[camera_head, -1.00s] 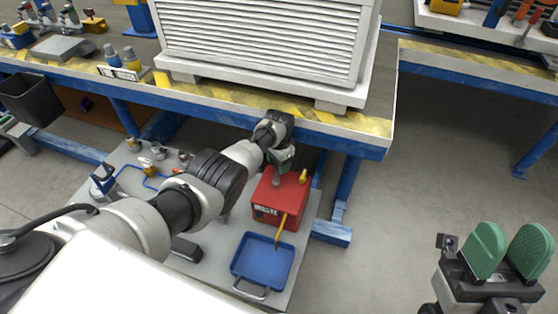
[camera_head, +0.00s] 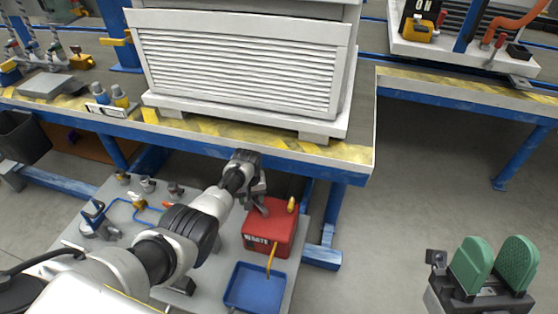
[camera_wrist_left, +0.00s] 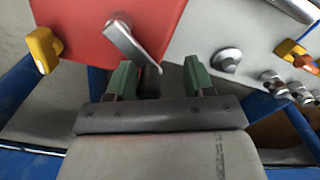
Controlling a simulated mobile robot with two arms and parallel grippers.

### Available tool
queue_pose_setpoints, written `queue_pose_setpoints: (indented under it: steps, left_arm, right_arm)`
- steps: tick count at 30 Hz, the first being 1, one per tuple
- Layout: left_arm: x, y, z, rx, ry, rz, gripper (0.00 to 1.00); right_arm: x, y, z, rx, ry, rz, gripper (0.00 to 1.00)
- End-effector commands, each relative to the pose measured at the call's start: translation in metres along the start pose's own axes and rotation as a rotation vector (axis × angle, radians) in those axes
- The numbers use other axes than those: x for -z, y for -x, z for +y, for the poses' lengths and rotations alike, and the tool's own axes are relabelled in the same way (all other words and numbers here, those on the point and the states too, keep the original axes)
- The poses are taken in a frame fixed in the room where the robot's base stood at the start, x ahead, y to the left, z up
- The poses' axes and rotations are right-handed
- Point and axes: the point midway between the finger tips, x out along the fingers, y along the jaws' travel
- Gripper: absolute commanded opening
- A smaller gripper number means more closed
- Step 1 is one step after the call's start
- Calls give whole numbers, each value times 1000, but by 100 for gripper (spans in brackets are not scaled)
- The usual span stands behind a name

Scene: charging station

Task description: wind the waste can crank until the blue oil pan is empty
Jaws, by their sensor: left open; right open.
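The red waste can (camera_head: 268,238) stands on a grey platform below the bench. Its silver crank (camera_wrist_left: 130,42) is on top, and its arm runs toward the gap between my left fingers. My left gripper (camera_wrist_left: 160,78) is open, with green fingers apart by the crank's end; I cannot tell whether they touch it. In the head view the left wrist hides part of the can's top. The blue oil pan (camera_head: 240,295) lies in front of the can, with a yellow spout (camera_head: 271,262) reaching over it; its liquid level is unclear. My right gripper (camera_head: 494,266) is open and empty, far right.
The blue-framed bench (camera_head: 358,158) overhangs the can and carries a white louvred unit (camera_head: 245,65). A yellow knob (camera_head: 292,204) stands on the can's corner. Valves and blue tubing (camera_head: 122,203) are at the platform's left. The floor right of the platform is clear.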

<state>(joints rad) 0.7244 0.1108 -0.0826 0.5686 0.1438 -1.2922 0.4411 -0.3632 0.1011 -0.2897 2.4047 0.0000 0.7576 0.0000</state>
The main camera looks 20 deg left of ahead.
Motion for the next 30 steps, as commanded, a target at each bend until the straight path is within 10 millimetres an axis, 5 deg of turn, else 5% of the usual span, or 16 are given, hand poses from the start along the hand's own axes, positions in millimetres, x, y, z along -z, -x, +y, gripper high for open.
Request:
queue_pose_setpoints:
  steps: [18, 30]
  left_arm:
    - [-36, -4, -16, 0, 737, 1, 52]
    - [-36, 85, -15, -1, 751, 2, 52]
  right_arm:
    - [-3, 7, 0, 0, 0, 0, 43]
    - [15, -39, 0, 0, 0, 0, 43]
